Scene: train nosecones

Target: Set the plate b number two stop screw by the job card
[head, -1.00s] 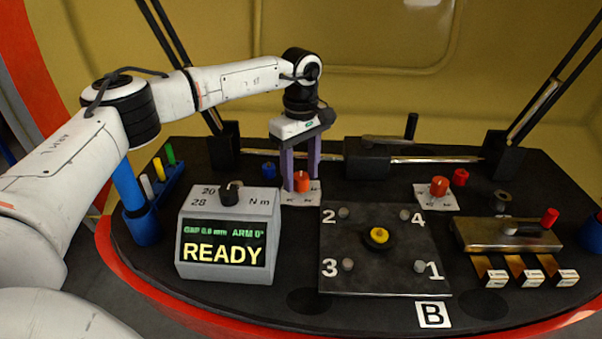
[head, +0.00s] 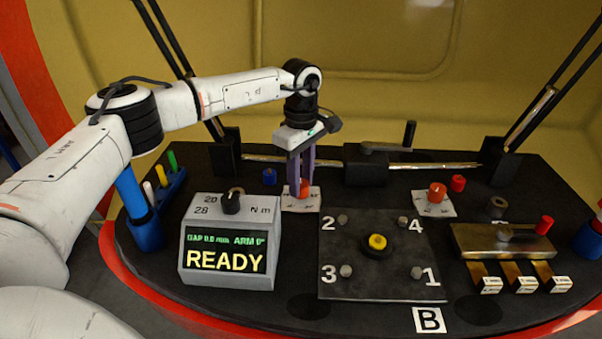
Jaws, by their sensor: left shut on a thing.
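Plate B (head: 385,285) is a dark square plate with a "B" label (head: 432,319) in front of it. It has screws marked 1 to 4 at its corners and a yellow button at its centre. The number two screw (head: 343,219) is at its back left. My left gripper (head: 302,188) points down behind the plate, shut on a red-orange knob (head: 304,189) on a white card (head: 288,203). A grey box (head: 230,207) with a knob and a screen reads "READY", with gap and "ARM 0°" lines. My right gripper is not in view.
Another red-orange knob (head: 437,192) sits on a second white card (head: 424,208). A metal block (head: 480,240) with a red-tipped lever and brass tabs stands at right. A blue rack (head: 171,188) holds coloured sticks at left. A rod with a crank (head: 366,165) spans the back.

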